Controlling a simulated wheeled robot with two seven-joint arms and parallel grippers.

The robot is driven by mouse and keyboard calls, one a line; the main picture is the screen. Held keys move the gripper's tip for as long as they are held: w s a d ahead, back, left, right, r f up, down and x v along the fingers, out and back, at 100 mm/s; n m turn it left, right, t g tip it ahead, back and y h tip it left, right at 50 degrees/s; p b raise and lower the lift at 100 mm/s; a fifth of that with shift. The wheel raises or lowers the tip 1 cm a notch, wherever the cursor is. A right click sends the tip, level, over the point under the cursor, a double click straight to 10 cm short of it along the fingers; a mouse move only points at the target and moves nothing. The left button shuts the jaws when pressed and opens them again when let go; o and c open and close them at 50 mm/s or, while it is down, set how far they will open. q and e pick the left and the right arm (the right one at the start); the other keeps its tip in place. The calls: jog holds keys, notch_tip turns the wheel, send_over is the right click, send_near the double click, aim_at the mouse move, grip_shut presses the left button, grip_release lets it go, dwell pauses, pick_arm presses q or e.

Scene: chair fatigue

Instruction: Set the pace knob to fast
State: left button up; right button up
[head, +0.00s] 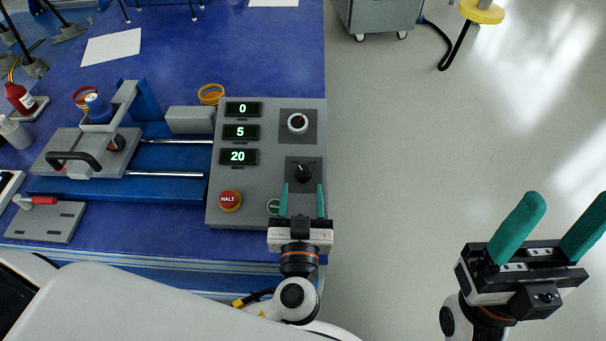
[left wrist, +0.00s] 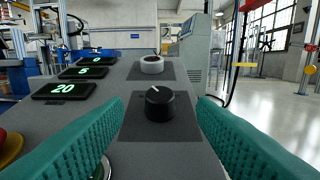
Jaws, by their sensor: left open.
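The grey control panel (head: 252,190) has two knobs on its right side. The nearer knob (head: 303,173) is black with a white pointer line, on a dark square plate; it also shows in the left wrist view (left wrist: 159,102). The farther knob (head: 297,123) is white-rimmed with a red mark. I cannot read which one is the pace knob. My left gripper (head: 304,188) is open, its teal fingers just short of the black knob and to either side of it, not visibly touching. My right gripper (head: 558,222) is open and empty, off to the right over the floor.
Three displays read 0 (head: 242,109), 5 (head: 240,132) and 20 (head: 238,157). A red HALT button (head: 230,200) and a green-marked button (head: 273,207) sit at the panel's near edge. A slide rig (head: 85,150) stands left.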

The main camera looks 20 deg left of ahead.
aim_at(303, 176)
pick_arm(q)
jog(key=x, duration=0.5)
